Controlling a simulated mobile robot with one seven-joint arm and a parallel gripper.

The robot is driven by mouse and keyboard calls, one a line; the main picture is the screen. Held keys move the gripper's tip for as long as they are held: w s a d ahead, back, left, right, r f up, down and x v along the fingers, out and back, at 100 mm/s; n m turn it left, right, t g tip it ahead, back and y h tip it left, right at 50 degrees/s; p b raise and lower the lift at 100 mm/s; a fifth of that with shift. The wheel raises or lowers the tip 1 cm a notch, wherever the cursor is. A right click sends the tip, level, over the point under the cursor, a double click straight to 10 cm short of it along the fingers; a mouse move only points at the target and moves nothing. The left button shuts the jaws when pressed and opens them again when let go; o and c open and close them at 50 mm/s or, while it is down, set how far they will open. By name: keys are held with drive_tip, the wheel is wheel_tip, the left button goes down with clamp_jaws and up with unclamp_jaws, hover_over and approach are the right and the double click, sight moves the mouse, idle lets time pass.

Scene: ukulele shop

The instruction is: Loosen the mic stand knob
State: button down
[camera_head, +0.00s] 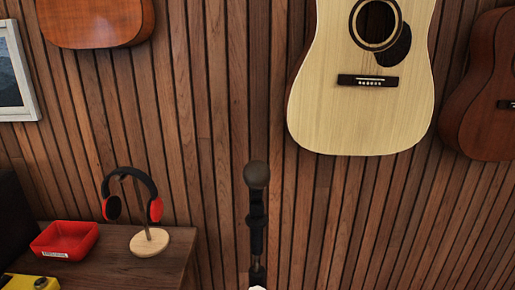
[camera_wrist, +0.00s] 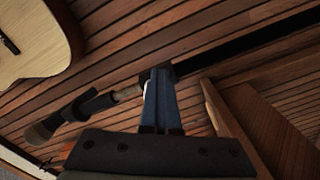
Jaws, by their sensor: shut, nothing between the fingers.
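The microphone (camera_head: 256,175) sits upright in its dark clip at the top of the mic stand (camera_head: 257,272), at the bottom middle of the head view. The wrist view shows the microphone (camera_wrist: 42,128) at lower left and the stand's dark pole (camera_wrist: 245,47) running to the upper right. My gripper (camera_wrist: 160,74) is shut and empty, its blue-grey fingers together. The fingertips overlap the stand's joint in the picture; I cannot tell whether they touch it. I cannot make out the knob clearly; the fingers cover that area.
A wooden cabinet (camera_head: 115,262) stands at left with red-and-black headphones (camera_head: 154,210) on a stand and a red tray (camera_head: 65,240). A pale guitar (camera_head: 360,110) hangs on the slatted wall behind. Wooden furniture (camera_wrist: 270,130) is close at right in the wrist view.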

drive_tip(key=shift+a+r, duration=0.1)
drive_tip(key=shift+a, duration=0.25)
drive_tip(key=s+p, duration=0.1)
drive_tip(key=s, duration=0.5)
drive_tip(key=shift+d+f, duration=0.3)
drive_tip(key=shift+d, duration=0.15)
